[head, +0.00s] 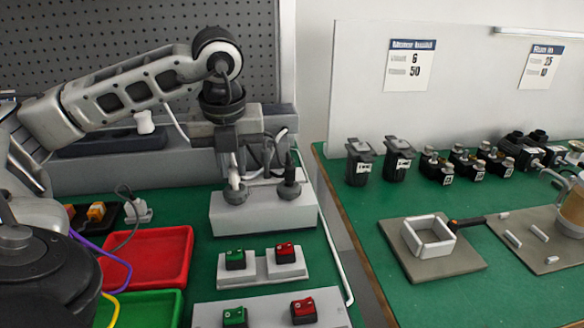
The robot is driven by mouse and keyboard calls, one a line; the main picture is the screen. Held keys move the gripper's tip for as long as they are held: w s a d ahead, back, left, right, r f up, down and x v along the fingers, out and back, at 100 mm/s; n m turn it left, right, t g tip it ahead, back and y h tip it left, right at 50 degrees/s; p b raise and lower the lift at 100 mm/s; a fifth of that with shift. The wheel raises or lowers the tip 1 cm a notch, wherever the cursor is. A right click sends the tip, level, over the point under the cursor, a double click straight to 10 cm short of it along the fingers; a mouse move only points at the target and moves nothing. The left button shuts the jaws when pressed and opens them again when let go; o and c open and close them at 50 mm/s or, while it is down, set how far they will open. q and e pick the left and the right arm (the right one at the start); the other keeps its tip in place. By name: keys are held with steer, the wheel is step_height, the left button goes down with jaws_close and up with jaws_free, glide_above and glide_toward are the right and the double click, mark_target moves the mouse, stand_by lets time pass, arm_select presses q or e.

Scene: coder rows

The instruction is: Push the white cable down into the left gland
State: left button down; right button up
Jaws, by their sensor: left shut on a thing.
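My left gripper (234,166) reaches in from the left and points down over the white gland box (262,214). It is shut on the white cable (235,182), whose short lower end shows under the fingers. The cable end stands upright at the dark left gland (236,195) on top of the box. I cannot tell how deep it sits inside. The right gland (289,190) stands beside it with a black cable (289,160) rising from it. My right gripper is not in view.
Switch boxes with green and red buttons (262,266) stand in front of the gland box. Red (150,256) and green (140,307) trays lie to the left. A grey panel stands behind. A second green bench (470,290) with parts is at the right.

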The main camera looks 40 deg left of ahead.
arm_select(q)
steer(key=shift+f, duration=0.25)
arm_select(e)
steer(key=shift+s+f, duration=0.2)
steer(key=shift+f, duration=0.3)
arm_select(q)
steer(key=c, duration=1.3)
jaws_free()
steer(key=shift+o, duration=0.2)
steer(key=p+v, duration=1)
steer(key=v, duration=0.6)
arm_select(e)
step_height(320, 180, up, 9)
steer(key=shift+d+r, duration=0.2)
arm_select(q)
steer(key=shift+w, duration=0.1)
